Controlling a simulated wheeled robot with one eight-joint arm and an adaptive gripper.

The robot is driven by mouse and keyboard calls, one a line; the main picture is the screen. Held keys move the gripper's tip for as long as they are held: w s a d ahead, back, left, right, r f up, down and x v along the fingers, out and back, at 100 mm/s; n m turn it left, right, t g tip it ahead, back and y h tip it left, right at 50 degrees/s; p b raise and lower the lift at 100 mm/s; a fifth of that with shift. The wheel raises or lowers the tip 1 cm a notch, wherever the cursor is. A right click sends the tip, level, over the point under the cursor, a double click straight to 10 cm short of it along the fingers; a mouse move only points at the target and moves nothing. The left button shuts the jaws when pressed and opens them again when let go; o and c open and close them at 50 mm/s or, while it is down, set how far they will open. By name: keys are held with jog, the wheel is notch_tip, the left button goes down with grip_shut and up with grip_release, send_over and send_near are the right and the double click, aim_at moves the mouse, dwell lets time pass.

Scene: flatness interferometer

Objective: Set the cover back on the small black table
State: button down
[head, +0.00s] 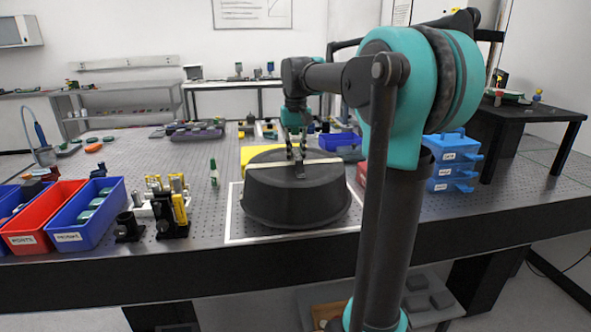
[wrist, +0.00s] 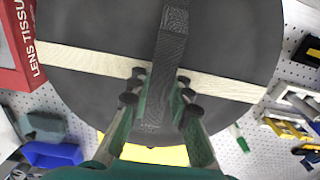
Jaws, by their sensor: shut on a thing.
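The cover (head: 270,196) is a wide, dark round tub-like lid with a pale band across its top. It is over the white-outlined square on the perforated bench; I cannot tell whether it touches the surface. In the wrist view the cover (wrist: 95,28) fills the middle, and its dark bar handle (wrist: 165,70) runs between my fingers. My gripper (head: 298,160) points down at the top of the cover and is shut on that handle; it also shows in the wrist view (wrist: 157,100). The small black table (head: 545,113) stands at the right, beyond the blue drawers.
Blue drawers (head: 453,160) stand right of my arm. Red (head: 45,222) and blue (head: 92,222) bins and black-and-yellow mounts (head: 172,213) are at left. A green-capped bottle (head: 214,175) stands left of the cover. A red lens tissue box (wrist: 15,50) is close by. Small items (head: 510,96) appear at the black table's far side.

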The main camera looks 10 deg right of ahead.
jog(key=shift+d+f, duration=0.1)
jog(key=shift+f, duration=2.25)
jog(key=c, duration=1.4)
grip_release()
